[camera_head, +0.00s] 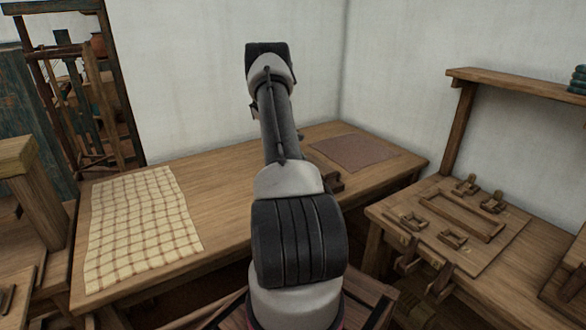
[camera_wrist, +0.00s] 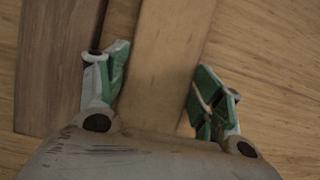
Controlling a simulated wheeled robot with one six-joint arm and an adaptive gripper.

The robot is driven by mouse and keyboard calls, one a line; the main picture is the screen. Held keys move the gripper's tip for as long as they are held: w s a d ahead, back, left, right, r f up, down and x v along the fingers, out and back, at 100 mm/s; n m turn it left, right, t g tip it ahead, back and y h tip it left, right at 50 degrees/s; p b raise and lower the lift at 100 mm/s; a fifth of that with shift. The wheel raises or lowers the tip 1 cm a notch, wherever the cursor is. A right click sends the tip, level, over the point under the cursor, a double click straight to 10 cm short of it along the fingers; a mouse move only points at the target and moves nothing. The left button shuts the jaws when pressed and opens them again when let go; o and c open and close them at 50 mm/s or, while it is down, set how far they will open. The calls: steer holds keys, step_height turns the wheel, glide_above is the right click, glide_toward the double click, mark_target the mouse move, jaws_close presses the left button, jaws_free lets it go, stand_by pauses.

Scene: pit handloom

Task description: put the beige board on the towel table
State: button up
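The beige board (camera_wrist: 165,60) is a long pale plank in the wrist view, running between my two green-padded fingers. My gripper (camera_wrist: 160,85) has one finger at each long edge of the board, and both fingers look to be against it. The board's lower end is hidden behind the gripper body. In the head view my arm hides the gripper and the board. A wooden table (camera_head: 225,205) runs along the wall there, with a cream checked towel (camera_head: 135,225) spread on its left part.
A brown cloth (camera_head: 353,152) lies on the table's right part. A darker brown plank (camera_wrist: 55,70) is left of my gripper. A workbench (camera_head: 490,265) with small wooden parts stands at the right under a shelf (camera_head: 520,85). A wooden frame (camera_head: 120,80) stands at the back left.

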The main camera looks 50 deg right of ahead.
steer(key=o, duration=0.3)
steer(key=shift+o, duration=0.2)
steer(key=v, duration=1.2)
steer(key=s+a+r+n+t+h, duration=0.2)
steer(key=a+r+t, duration=0.2)
steer(key=a+r, duration=1.85)
steer(key=s+a+r+t, duration=0.2)
steer(key=s+a+r, duration=0.1)
steer(key=s+a, duration=0.8)
steer(key=s+a+f+n+t, duration=0.1)
steer(key=s+a+f+t, duration=0.1)
steer(key=s+a+f, duration=0.3)
steer(key=s+a, duration=0.4)
steer(key=s, duration=0.3)
steer(key=shift+f+n+t+y, duration=0.3)
steer(key=shift+t, duration=0.1)
